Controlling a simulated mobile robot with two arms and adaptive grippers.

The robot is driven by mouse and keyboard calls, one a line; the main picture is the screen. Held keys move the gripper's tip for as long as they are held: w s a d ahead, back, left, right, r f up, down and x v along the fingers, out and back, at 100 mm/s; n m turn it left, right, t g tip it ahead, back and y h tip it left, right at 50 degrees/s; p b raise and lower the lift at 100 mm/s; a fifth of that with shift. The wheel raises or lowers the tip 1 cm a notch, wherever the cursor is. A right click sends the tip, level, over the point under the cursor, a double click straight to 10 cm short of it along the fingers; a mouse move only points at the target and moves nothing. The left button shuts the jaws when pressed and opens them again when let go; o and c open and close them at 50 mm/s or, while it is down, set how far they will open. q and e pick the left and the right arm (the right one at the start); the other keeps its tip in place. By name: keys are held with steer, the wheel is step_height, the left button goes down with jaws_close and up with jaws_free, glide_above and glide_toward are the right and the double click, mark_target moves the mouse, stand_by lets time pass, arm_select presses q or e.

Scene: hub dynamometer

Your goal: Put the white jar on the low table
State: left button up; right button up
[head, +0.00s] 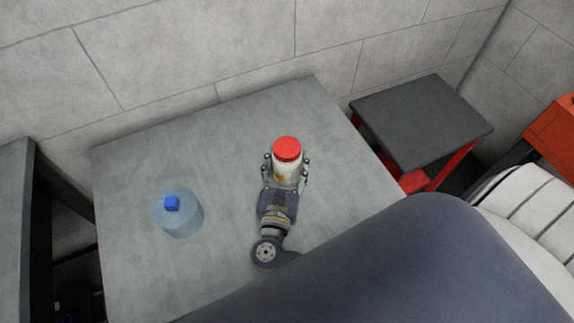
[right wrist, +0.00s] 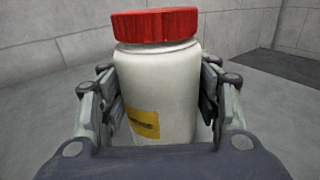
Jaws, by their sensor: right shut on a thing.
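The white jar (head: 286,171) has a red lid and a yellow label. It is upright over the grey table (head: 135,165) in the middle of the head view. My right gripper (head: 286,172) is shut on it, with fingers on both sides. In the right wrist view the jar (right wrist: 160,90) fills the middle between the fingers. I cannot tell whether its base touches the tabletop. A smaller table with a dark top (head: 420,118) and red legs stands to the right. My left gripper is not in view.
Grey walls (head: 190,45) close off the back. A dark-framed bench (head: 15,220) is at the left edge. A red object (head: 553,132) is at the far right.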

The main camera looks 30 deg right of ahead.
steer(key=shift+r, duration=0.15)
steer(key=o, duration=1.4)
steer(key=shift+s+a, duration=0.1)
steer(key=shift+s, duration=0.05)
steer(key=p+v, duration=0.2)
steer(key=v, duration=0.9)
steer(key=shift+s+a, duration=0.25)
steer(key=shift+a, duration=0.05)
